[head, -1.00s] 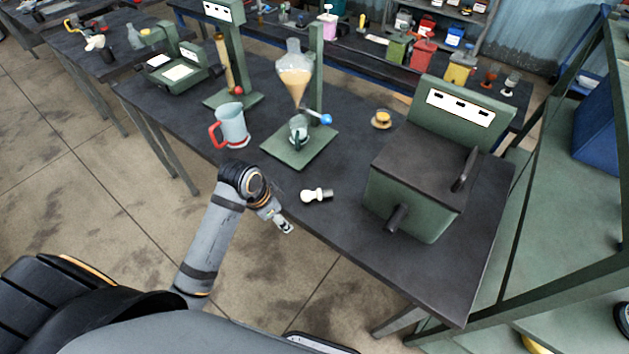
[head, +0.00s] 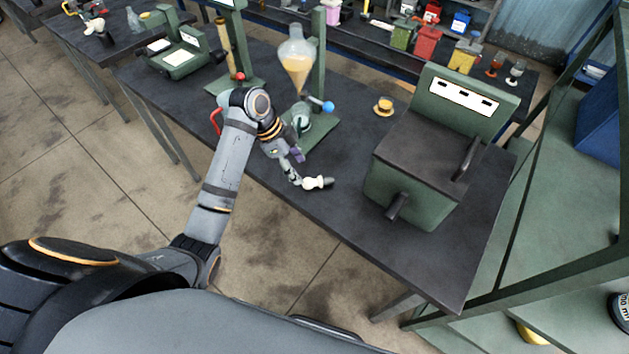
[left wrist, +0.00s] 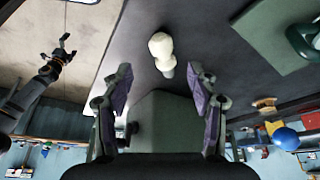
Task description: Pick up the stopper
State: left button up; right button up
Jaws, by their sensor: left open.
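The stopper (head: 318,183) is a cream-white piece with a rounded bulb end and a narrower neck. It lies on its side on the dark table, near the front edge. My left gripper (head: 301,172) is open at its left end in the head view, close to the neck. In the left wrist view, the stopper (left wrist: 161,52) shows just beyond the open fingertips, roughly centred between them, with its neck towards the gripper (left wrist: 160,72). I cannot tell whether either finger touches it. My right gripper (left wrist: 63,48) shows small at the left of the left wrist view, away from the stopper.
A green box machine (head: 420,165) with a handle stands right of the stopper. Behind my left gripper is a green stand (head: 322,132) with a glass funnel (head: 296,60) of amber liquid. A red-handled mug (head: 215,121) is mostly hidden by my arm. An amber-topped piece (head: 383,106) lies farther back.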

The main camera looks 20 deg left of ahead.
aim_at(307, 180)
pick_arm(q)
jog(key=shift+d+f, duration=0.35)
jog(key=shift+f, duration=0.2)
jog(key=shift+w+d+f, duration=0.15)
jog(key=shift+f, duration=0.2)
jog(key=shift+f+p, duration=0.25)
jog(key=shift+p, duration=0.05)
jog(key=p+x, duration=0.1)
jog(key=x, duration=0.3)
jog(key=shift+f, duration=0.4)
jog(key=c, duration=0.8)
grip_shut()
